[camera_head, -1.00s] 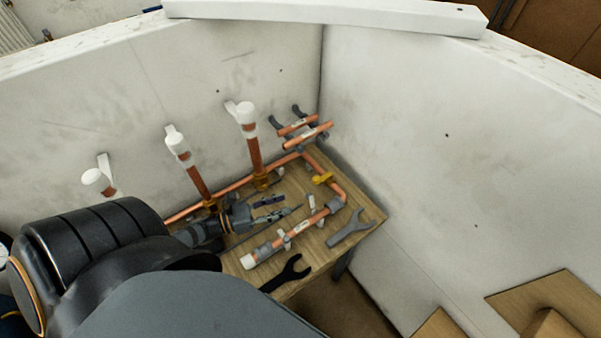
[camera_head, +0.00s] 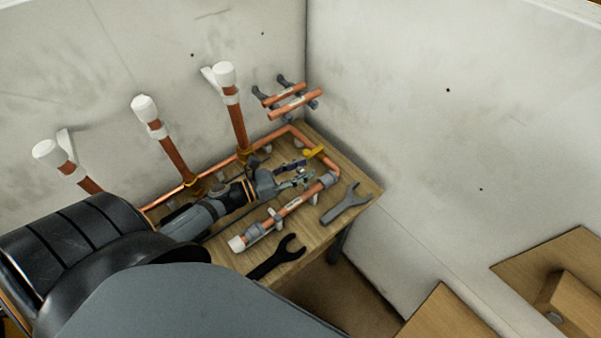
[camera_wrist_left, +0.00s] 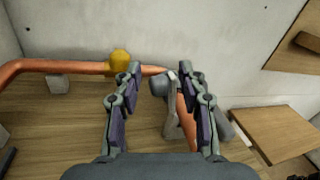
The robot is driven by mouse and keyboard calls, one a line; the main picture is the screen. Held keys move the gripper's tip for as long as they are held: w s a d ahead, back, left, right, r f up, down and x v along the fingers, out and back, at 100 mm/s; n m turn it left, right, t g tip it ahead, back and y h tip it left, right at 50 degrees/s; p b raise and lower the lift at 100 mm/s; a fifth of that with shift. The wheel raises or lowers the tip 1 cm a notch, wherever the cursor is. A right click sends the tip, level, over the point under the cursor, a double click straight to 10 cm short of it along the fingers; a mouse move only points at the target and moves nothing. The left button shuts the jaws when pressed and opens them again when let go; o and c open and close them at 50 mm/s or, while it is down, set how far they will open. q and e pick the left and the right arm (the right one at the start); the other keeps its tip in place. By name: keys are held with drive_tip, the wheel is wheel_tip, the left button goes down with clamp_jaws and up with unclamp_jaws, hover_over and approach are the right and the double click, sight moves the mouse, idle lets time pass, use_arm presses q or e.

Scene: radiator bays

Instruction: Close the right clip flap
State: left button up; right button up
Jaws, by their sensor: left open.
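The front copper pipe (camera_head: 292,208) lies along the bench with a white end cap and grey fittings. A small grey clip flap (camera_head: 276,214) stands raised at this pipe. In the left wrist view, a grey flap (camera_wrist_left: 171,112) stands up beside the copper pipe (camera_wrist_left: 186,118), between my fingers and beyond them. Whether it is the right clip's flap, I cannot tell. My left gripper (camera_head: 299,177) is open and empty above the bench, near the grey elbow fitting. It also shows in the left wrist view (camera_wrist_left: 160,78). My right gripper is not in view.
A yellow valve handle (camera_head: 314,152) sits on the pipe behind the gripper. Upright copper pipes (camera_head: 173,150) with white caps stand along the back wall. Wall panels close the corner.

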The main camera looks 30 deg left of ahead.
use_arm(q)
drive_tip(key=shift+c, duration=0.4)
clamp_jaws()
drive_tip(key=shift+s+d+r, duration=0.1)
drive_tip(key=shift+s+d+r+m+g+p, duration=0.1)
drive_tip(key=shift+d+r+m+g+p, duration=0.15)
drive_tip(key=shift+m, duration=0.75)
drive_tip(key=shift+s+d+m+g+y+b, duration=0.15)
drive_tip(key=shift+d+m+y, duration=0.25)
drive_tip(key=shift+m, duration=0.65)
drive_tip(key=shift+s+d+m+g+y+b, duration=0.15)
drive_tip(key=shift+d+m+y, duration=0.25)
drive_tip(key=shift+m, duration=0.65)
drive_tip(key=shift+r, duration=0.1)
drive_tip(key=shift+o, duration=0.4)
unclamp_jaws()
